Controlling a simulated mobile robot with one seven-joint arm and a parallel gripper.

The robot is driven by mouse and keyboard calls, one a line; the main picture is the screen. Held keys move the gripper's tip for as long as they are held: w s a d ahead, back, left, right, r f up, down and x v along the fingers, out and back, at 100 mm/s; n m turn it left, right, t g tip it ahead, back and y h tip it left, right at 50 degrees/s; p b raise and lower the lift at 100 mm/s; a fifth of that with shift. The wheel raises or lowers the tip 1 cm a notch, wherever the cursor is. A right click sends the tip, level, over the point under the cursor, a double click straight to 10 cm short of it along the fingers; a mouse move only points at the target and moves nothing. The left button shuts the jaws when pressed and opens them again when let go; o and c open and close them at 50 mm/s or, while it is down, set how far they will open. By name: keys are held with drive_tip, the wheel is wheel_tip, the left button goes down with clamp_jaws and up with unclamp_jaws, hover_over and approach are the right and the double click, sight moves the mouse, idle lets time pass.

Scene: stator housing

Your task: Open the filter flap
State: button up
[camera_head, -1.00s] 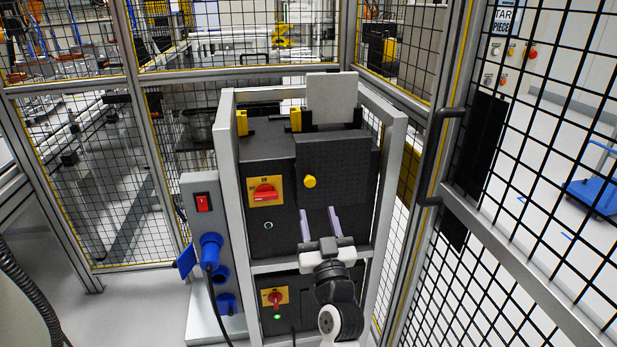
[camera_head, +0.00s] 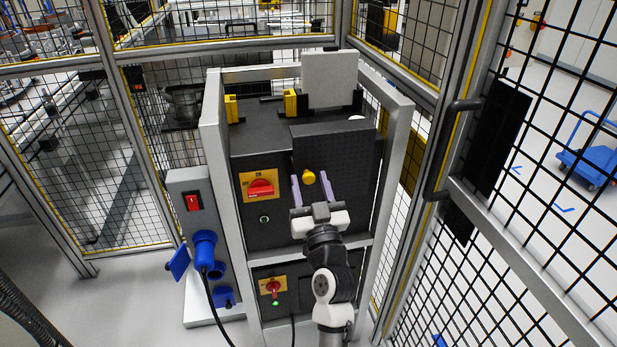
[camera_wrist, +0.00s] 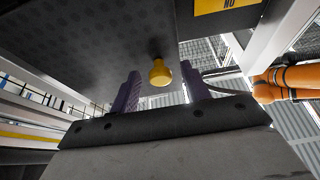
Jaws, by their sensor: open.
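The filter flap (camera_head: 345,150) is a dark, dotted panel on the upper black cabinet, and it looks shut. A yellow knob (camera_head: 308,177) sticks out from its left part. My gripper (camera_head: 311,180) is in front of the flap, with its two purple fingers apart, pointing up on either side of the knob in the head view. The gripper holds nothing.
A red rotary switch (camera_head: 261,188) on a yellow plate sits left of the flap. A metal frame post (camera_head: 390,160) stands close on the right. A grey box (camera_head: 192,205) with blue sockets and a cable is at left. Wire fencing encloses the cell.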

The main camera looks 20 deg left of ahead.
clamp_jaws()
idle(0.4)
drive_tip(key=shift+b, duration=0.4)
